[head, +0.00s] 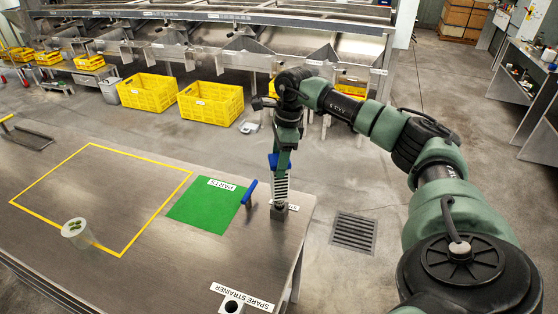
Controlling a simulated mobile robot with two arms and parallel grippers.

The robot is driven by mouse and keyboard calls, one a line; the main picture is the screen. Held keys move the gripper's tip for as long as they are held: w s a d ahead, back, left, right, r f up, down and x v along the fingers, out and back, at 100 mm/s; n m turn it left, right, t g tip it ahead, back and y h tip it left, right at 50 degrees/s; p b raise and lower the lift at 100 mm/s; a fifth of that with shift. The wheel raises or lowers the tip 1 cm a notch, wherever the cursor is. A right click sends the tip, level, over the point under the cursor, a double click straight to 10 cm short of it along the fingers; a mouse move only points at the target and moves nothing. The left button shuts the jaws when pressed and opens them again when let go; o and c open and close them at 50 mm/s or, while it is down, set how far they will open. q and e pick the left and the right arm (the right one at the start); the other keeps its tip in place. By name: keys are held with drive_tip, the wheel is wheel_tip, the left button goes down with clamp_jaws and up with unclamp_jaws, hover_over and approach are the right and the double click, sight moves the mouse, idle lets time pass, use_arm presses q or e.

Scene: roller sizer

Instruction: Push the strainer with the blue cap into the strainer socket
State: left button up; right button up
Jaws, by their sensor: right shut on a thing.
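My right gripper (281,158) points down above the right end of the steel table. It is shut on the strainer (281,186), a light, ribbed upright piece. Blue parts of its cap show at the sides of the fingers; the fingers hide the rest. The strainer stands roughly upright with its lower end at the small dark strainer socket (279,213). I cannot tell how deep it sits. A white label beside the socket is partly covered. My left gripper is not in view.
A blue-handled piece (250,190) stands at the right edge of the green parts mat (205,207). A "SPARE STRAINER" label (242,297) and holder (231,307) are at the front. A translucent cup (76,233) with green pieces stands left. Yellow crates (211,102) sit on the floor behind.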

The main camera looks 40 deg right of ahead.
drive_tip(key=shift+f+b, duration=1.5)
drive_tip(key=shift+f, duration=0.95)
drive_tip(key=o, duration=1.7)
drive_tip(key=shift+c, duration=0.2)
drive_tip(key=shift+r, duration=0.4)
drive_tip(key=r, duration=0.2)
drive_tip(key=r+b, duration=0.1)
drive_tip(key=r, duration=0.1)
drive_tip(key=d+r, duration=0.1)
drive_tip(key=r, duration=0.2)
drive_tip(key=shift+s+b, duration=0.35)
